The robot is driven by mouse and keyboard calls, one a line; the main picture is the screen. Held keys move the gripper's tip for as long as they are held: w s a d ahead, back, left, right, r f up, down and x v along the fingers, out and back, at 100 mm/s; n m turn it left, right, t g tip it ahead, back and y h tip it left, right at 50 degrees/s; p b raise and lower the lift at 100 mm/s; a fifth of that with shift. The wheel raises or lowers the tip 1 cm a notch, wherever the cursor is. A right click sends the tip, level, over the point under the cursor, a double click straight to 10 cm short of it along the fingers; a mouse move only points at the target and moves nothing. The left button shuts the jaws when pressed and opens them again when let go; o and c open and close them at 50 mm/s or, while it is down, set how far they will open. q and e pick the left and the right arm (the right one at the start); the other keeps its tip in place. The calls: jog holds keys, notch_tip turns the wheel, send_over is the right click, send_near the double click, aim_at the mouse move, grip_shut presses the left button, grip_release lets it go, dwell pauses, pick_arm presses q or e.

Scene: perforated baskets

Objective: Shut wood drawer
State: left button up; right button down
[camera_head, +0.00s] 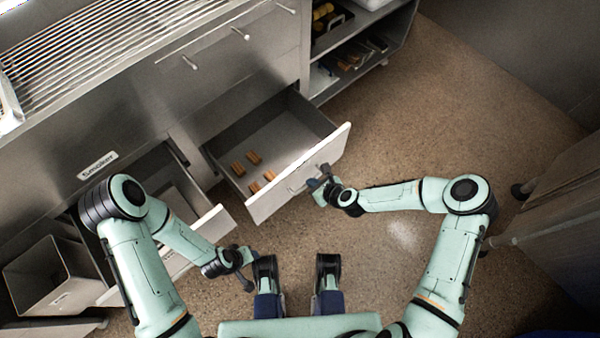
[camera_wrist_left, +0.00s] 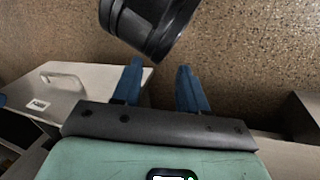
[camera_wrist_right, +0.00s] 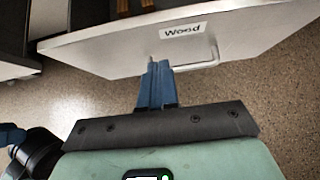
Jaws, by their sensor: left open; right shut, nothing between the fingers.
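The wood drawer (camera_head: 299,172) stands pulled out from the counter, with several small wood pieces (camera_head: 253,158) inside. Its front panel carries a bar handle (camera_head: 300,182), and the right wrist view shows a "Wood" label on the panel (camera_wrist_right: 184,31). My right gripper (camera_head: 322,178) is shut and empty, close to the front panel near the handle; I cannot tell whether it touches. In the right wrist view its blue fingertips (camera_wrist_right: 155,68) lie against the panel's lower edge in the picture, left of the handle. My left gripper (camera_head: 250,268) is open and empty, low on the left; its fingers (camera_wrist_left: 160,88) show apart.
A second drawer (camera_head: 214,232) to the left also stands out, its front panel near my left arm. Shelves (camera_head: 350,55) are open beyond the wood drawer. Floor on the right (camera_head: 430,130) is clear.

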aim_at(294, 170)
jog(key=w+a, duration=0.1)
jog(key=w+a+f+b, duration=0.1)
jog(key=w+a+f, duration=0.1)
jog(key=w, duration=0.1)
jog(key=shift+w+a+f, duration=0.1)
jog(key=shift+a+f, duration=0.05)
jog(key=shift+w+a, duration=0.35)
jog(key=shift+w, duration=0.1)
pick_arm(q)
jog(key=w+f, duration=0.1)
jog(key=w+a+f+t, duration=0.1)
jog(key=w, duration=0.1)
jog(key=shift+a, duration=0.2)
